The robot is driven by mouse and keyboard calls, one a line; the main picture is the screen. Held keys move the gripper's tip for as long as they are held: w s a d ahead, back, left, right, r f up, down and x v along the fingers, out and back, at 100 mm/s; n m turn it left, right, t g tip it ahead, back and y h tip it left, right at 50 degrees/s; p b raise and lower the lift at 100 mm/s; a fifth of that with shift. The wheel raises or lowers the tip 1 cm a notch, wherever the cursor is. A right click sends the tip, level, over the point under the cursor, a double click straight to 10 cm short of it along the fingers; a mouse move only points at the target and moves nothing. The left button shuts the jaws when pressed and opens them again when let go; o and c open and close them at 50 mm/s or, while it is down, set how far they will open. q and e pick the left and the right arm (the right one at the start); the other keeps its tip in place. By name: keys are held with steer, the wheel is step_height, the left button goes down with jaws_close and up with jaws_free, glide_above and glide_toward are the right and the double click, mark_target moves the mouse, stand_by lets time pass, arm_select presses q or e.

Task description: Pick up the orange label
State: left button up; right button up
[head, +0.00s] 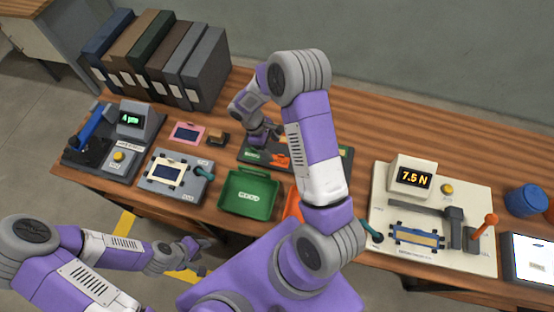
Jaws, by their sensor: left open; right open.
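A small orange label (278,160) lies on a dark board (322,168) in the middle of the table. A green label (252,155) lies to its left on the same board. My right gripper (270,142) is open just above the board, beside and behind the orange label. Its fingertips are small, and I cannot tell whether they touch the label. My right arm hides part of the board. My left gripper (203,246) is open and empty in front of the table's front edge, far from the label.
A green tray (249,194) stands in front of the board, with an orange tray (292,204) partly hidden by my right arm. Grey devices (172,178) stand left, a cream force tester (432,215) right. Binders (160,58) line the back left.

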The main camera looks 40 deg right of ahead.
mark_target(280, 161)
steer(key=x, duration=0.7)
steer(key=shift+w+a+f, duration=0.1)
steer(key=shift+w+f, duration=0.15)
steer(key=shift+f, duration=0.15)
steer(key=shift+c, duration=0.4)
steer(key=c, duration=0.8)
